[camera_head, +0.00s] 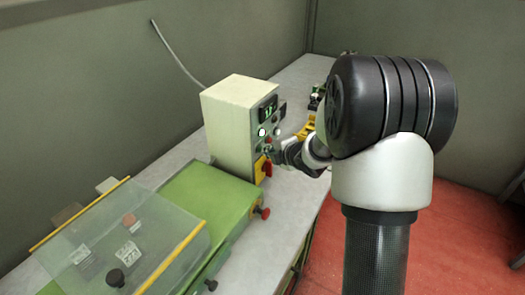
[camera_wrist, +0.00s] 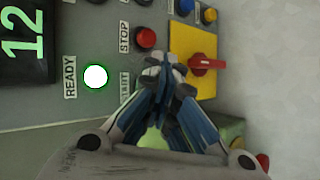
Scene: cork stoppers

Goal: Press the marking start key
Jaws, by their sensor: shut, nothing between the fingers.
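The cream control box (camera_head: 228,117) stands on the bench, and its front panel faces my arm. In the wrist view the panel has a red button (camera_wrist: 146,37) labelled STOP and a white lamp (camera_wrist: 95,76) labelled READY, lit with a green rim. Beside STOP is a partly covered label (camera_wrist: 125,84) that seems to read START; the key by it is hidden behind my fingers. My gripper (camera_wrist: 164,72) is shut and empty, its fingertips at the panel beside that label. I cannot tell whether they touch. In the head view my gripper (camera_head: 274,152) is at the panel's lower part.
A red rotary switch (camera_wrist: 208,65) on a yellow plate is close right of my fingertips. A dark display (camera_wrist: 24,38) shows 12. A green machine (camera_head: 203,203) with a clear cover (camera_head: 120,245) stands at the front left, with a red knob (camera_head: 263,212) on its side.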

